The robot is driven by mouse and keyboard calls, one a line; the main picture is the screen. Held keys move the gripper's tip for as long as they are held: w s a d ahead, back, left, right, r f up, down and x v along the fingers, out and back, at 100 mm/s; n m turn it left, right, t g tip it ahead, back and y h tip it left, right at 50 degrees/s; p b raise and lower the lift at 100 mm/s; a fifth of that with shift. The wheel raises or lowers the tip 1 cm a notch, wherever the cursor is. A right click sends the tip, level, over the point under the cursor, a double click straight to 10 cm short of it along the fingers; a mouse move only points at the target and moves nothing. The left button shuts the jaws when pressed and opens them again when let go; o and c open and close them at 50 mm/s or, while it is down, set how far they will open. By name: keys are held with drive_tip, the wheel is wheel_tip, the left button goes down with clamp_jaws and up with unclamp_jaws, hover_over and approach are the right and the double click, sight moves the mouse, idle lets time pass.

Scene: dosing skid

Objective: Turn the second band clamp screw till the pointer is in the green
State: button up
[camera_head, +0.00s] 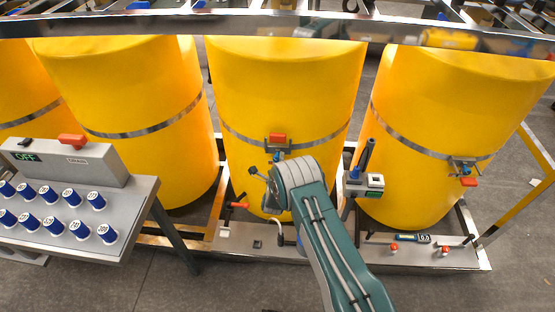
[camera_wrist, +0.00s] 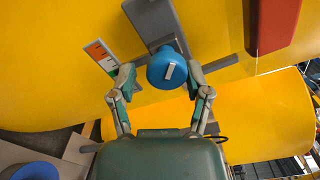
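A band clamp (camera_head: 278,145) with a red block sits on the metal band of the middle yellow drum (camera_head: 290,90). Its screw has a round blue knob (camera_wrist: 167,70) with a pale bar mark, seen close up in the wrist view. My gripper (camera_wrist: 160,75) is open, with one fingertip on each side of the knob. A gap shows at the left fingertip; the right one is close to the knob, and contact cannot be told. A small scale plate (camera_wrist: 101,56) with orange, white and green parts is left of the knob. I cannot make out its pointer.
Another clamp (camera_head: 463,165) is on the right drum. A grey device (camera_head: 362,184) stands between the drums. A sloped panel (camera_head: 60,210) with several blue knobs is at the left. A metal rail (camera_head: 200,22) crosses the top. Floor is clear at the lower left.

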drive_tip(key=shift+a+r, duration=0.15)
drive_tip(key=shift+r, duration=0.1)
drive_tip(key=s, duration=1.2)
drive_tip(key=shift+a, duration=0.2)
drive_tip(key=shift+w+f, duration=0.1)
drive_tip(key=w+n, duration=0.4)
drive_tip(key=n, duration=0.1)
drive_tip(key=w+n, duration=0.4)
drive_tip(key=n, duration=0.1)
drive_tip(key=w+n, duration=0.4)
drive_tip(key=n, duration=0.1)
clamp_jaws()
